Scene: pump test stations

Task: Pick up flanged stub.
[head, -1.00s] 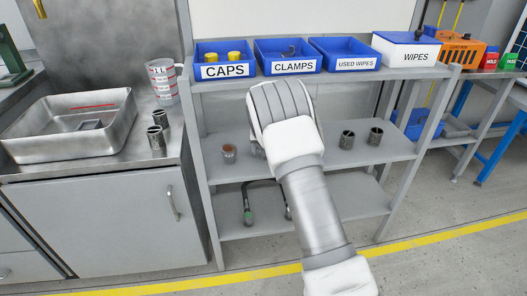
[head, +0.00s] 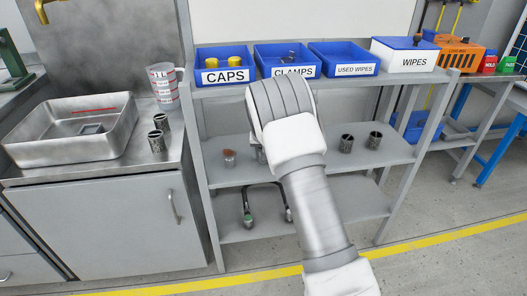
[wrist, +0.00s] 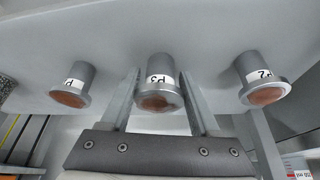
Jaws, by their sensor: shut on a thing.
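Three grey flanged stubs with copper-coloured end faces show in the wrist view. The middle stub (wrist: 158,92), labelled P3, is between the two fingers of my gripper (wrist: 159,88), which is shut on it. The stub labelled P2 (wrist: 264,80) is to the right, clear of the fingers. Another labelled stub (wrist: 72,85) is to the left, its label hard to read. In the head view one stub (head: 229,158) stands on the middle shelf, left of my arm. My arm hides my gripper and the held stub there.
The grey shelf unit (head: 212,150) carries blue bins for caps (head: 225,77), clamps (head: 290,72) and used wipes (head: 355,70), and a wipes box (head: 415,62). Two dark cylinders (head: 346,143) stand on the middle shelf, right of my arm. A metal tray (head: 65,150) is on the left counter.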

